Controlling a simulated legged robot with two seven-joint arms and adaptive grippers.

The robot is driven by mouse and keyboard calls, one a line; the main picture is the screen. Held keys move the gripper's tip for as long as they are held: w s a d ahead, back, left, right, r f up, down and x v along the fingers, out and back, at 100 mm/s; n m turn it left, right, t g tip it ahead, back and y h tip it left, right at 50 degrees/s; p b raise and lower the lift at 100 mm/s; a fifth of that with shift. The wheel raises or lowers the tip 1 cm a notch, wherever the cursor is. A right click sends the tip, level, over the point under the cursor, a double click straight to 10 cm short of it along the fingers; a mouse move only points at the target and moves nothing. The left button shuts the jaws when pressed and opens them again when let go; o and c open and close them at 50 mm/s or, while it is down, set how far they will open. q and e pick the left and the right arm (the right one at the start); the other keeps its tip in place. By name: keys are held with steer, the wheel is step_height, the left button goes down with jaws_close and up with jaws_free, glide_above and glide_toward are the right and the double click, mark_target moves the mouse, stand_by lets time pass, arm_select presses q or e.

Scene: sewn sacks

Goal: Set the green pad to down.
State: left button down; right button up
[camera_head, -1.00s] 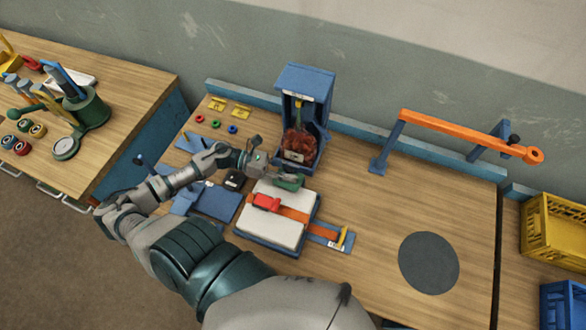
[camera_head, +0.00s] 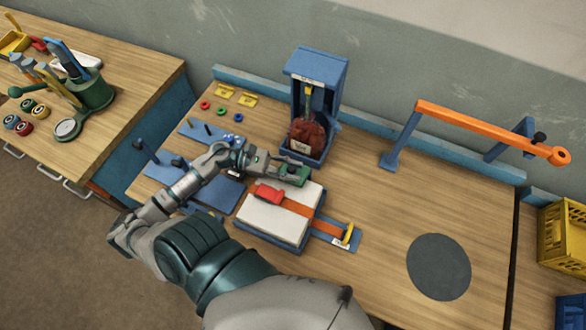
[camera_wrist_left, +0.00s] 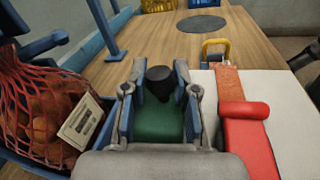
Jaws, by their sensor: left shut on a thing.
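The green pad (camera_head: 296,181) is at the end of my left arm, beside the near side of the blue stand and the far edge of a white block. In the left wrist view the green pad (camera_wrist_left: 158,124) lies between my fingers, with a black knob (camera_wrist_left: 160,82) standing at its far end. My left gripper (camera_head: 286,172) is shut on the green pad; it also shows in the left wrist view (camera_wrist_left: 158,100). The fingers hide part of the pad, and I cannot tell whether it touches the surface below. My right gripper is not in view.
A blue stand (camera_head: 318,66) holds a red mesh sack (camera_head: 306,136). An orange bar (camera_head: 480,127) spans the right back. The table around the dark disc (camera_head: 438,267) is clear.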

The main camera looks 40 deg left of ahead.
mark_target(291, 166)
arm_select(q)
steer(key=shift+r, duration=0.1)
steer(key=c, duration=0.9)
jaws_free()
steer(key=shift+a, duration=0.15)
step_height(291, 166, up, 10)
steer(key=shift+f, duration=0.1)
steer(key=shift+f, duration=0.1)
